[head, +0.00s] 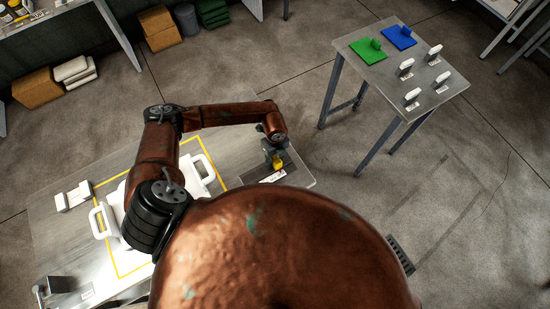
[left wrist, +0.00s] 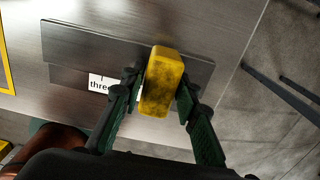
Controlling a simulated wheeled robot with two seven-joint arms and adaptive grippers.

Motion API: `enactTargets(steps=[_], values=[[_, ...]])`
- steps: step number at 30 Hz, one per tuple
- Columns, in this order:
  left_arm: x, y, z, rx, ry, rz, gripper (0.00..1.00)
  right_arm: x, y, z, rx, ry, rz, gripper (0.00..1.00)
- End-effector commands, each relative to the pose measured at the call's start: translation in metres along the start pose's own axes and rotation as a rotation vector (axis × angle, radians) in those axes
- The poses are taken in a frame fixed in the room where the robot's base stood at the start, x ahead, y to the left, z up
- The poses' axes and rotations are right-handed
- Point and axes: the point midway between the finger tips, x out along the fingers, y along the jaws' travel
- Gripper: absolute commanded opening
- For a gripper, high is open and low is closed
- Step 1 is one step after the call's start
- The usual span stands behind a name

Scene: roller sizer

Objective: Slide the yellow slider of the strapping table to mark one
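The yellow slider (head: 278,164) sits on a dark metal rail near the right end of the strapping table (head: 235,158). In the left wrist view the slider (left wrist: 162,82) is a worn yellow block, right of the middle of the rail (left wrist: 85,42). A white label reading "three" (left wrist: 101,84) lies just left of it, partly covered by a finger. My left gripper (left wrist: 160,88) has one dark green finger on each side of the slider, seemingly touching both sides. It also shows from above in the head view (head: 276,155). My right gripper is out of view.
A yellow-outlined area with white handled objects (head: 203,170) lies under and beside my left arm. A side table (head: 385,90) with green and blue plates and several upright pieces stands apart at the upper right. Floor between the tables is clear.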

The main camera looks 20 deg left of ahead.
Motion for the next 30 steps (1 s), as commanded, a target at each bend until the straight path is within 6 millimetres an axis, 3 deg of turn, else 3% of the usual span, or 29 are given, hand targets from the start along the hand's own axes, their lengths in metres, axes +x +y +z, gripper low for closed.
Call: enactTargets(steps=[5,16,20,30], values=[[0.0,0.001,0.0,-0.002,0.001,0.0,0.42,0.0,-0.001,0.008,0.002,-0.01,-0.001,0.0],[-0.006,0.0,0.001,-0.002,0.0,-0.002,0.43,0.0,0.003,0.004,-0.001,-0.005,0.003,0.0],[-0.025,-0.001,0.001,-0.001,0.001,-0.004,0.43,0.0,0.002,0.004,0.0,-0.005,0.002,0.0],[-0.093,0.0,0.001,0.0,0.0,-0.003,0.43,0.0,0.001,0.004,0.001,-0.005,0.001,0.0]])
